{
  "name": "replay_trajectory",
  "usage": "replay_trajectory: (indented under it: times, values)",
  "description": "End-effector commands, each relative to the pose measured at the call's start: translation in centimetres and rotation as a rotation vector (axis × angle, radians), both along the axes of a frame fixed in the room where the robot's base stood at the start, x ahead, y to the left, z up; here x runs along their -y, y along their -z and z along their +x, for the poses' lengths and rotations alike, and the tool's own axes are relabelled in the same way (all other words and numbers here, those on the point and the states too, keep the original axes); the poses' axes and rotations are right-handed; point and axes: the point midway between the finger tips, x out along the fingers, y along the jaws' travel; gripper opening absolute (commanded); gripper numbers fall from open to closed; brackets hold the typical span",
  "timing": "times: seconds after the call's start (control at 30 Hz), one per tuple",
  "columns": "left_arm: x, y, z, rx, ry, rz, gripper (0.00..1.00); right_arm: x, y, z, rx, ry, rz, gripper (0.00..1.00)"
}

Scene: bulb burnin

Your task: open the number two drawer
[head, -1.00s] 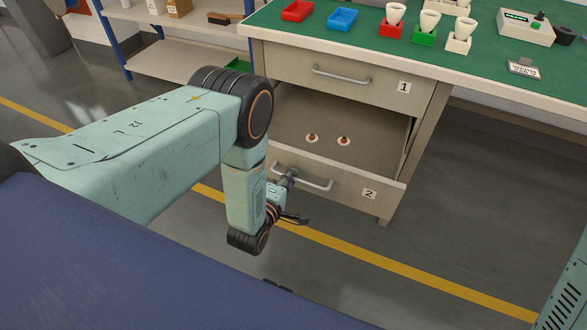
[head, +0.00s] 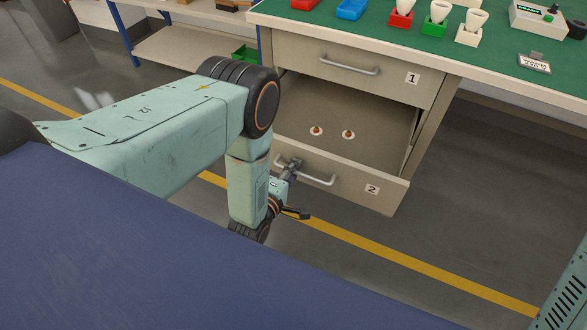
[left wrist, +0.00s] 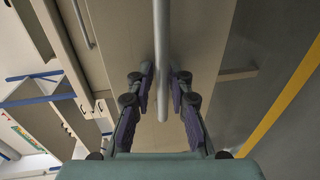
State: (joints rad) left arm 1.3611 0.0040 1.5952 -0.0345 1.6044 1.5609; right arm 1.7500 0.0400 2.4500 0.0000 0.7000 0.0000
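The number two drawer (head: 330,184) is pulled out of the cabinet, its inside showing. Its front carries a bar handle (head: 318,181) and a white label "2" (head: 372,189). My left gripper (head: 289,164) is at the left part of this handle. In the left wrist view the grey handle bar (left wrist: 161,50) runs between the two purple-padded fingers (left wrist: 162,80), with small gaps showing at its sides, so the gripper looks open around it. My right gripper is not in view.
Two small bulb-like pieces on white discs (head: 332,133) lie in the open drawer. Drawer one (head: 350,70) above is shut. The green-topped bench (head: 420,45) holds coloured trays and cups. The floor right of the cabinet (head: 500,190) is clear.

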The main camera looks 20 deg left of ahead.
Motion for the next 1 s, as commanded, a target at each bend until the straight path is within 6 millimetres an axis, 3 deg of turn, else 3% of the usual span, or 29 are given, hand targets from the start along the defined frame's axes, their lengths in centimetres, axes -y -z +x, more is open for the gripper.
replay_trajectory:
  times: [0.27,0.7,1.0]
  values:
    - [0.1,0.0,-0.5,-0.003,0.002,0.0,0.19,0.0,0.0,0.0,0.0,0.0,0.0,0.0]
    - [-0.2,-1.5,-8.5,-0.007,0.001,-0.001,0.19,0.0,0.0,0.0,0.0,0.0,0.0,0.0]
    - [-0.3,-2.3,-11.6,-0.002,0.001,0.0,0.19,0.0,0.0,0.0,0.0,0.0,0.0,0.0]
